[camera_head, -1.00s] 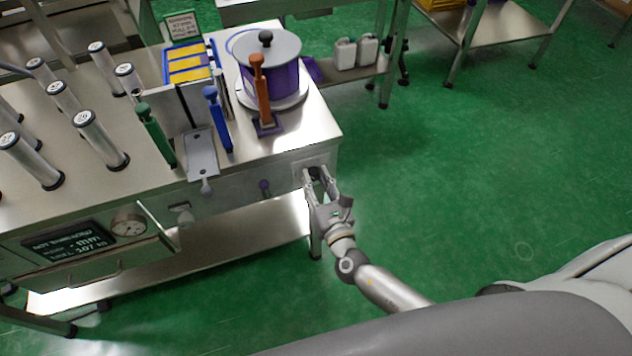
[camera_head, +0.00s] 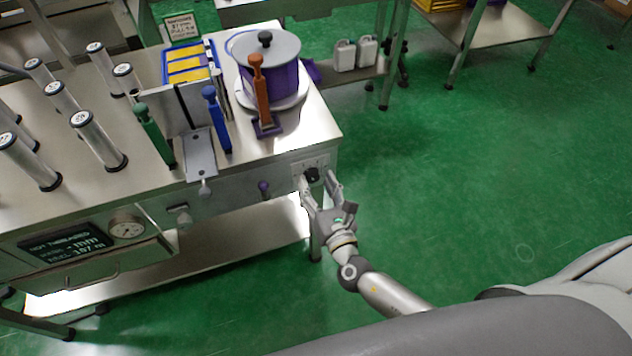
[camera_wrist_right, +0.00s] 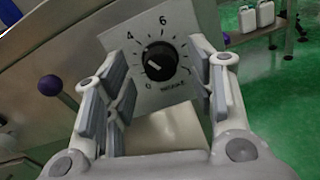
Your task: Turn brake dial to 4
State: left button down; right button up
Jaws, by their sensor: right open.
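The brake dial (camera_head: 312,174) is a black round knob on a pale plate at the right end of the bench's front. My right gripper (camera_head: 319,184) is open and empty in front of the dial. In the wrist view its fingers (camera_wrist_right: 166,88) stand apart on both sides of the knob, not visibly touching it. My left gripper is not in view.
A purple knob (camera_head: 264,186) sticks out left of the dial. The bench top (camera_head: 285,150) carries a purple drum (camera_head: 285,80), levers and several rollers. A gauge (camera_head: 127,228) and a display (camera_head: 68,243) are at the front left.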

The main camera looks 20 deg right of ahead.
jog(key=s, duration=1.1)
jog(key=shift+d, duration=0.2)
jog(key=shift+f, duration=0.1)
jog(key=s+d+f+m+g+h+p, duration=0.1)
jog(key=s+d+f+m+g, duration=0.25)
jog(key=f, duration=0.55)
jog(key=s+d+f+m+g+h, duration=0.1)
jog(key=s+d+f+m+g, duration=0.2)
jog(key=f+m, duration=0.35)
jog(key=s+d+f+m+g+h+p, duration=0.1)
jog(key=s+d+f+m+g, duration=0.25)
jog(key=f, duration=0.75)
jog(key=s+f+m+g, duration=0.2)
jog(key=s+f+m, duration=0.2)
jog(key=s+m, duration=0.2)
jog(key=s+a+f+m+g+y+p, duration=0.1)
jog(key=s+f+m+g, duration=0.1)
jog(key=s+m, duration=0.4)
jog(key=s+a+f+m+g+y+p, duration=0.1)
jog(key=s+f+m+g, duration=0.2)
jog(key=s+f+m, duration=0.2)
jog(key=s+m, duration=0.1)
jog(key=s, duration=0.2)
jog(key=shift+s+f, duration=0.35)
jog(key=shift+s, duration=0.05)
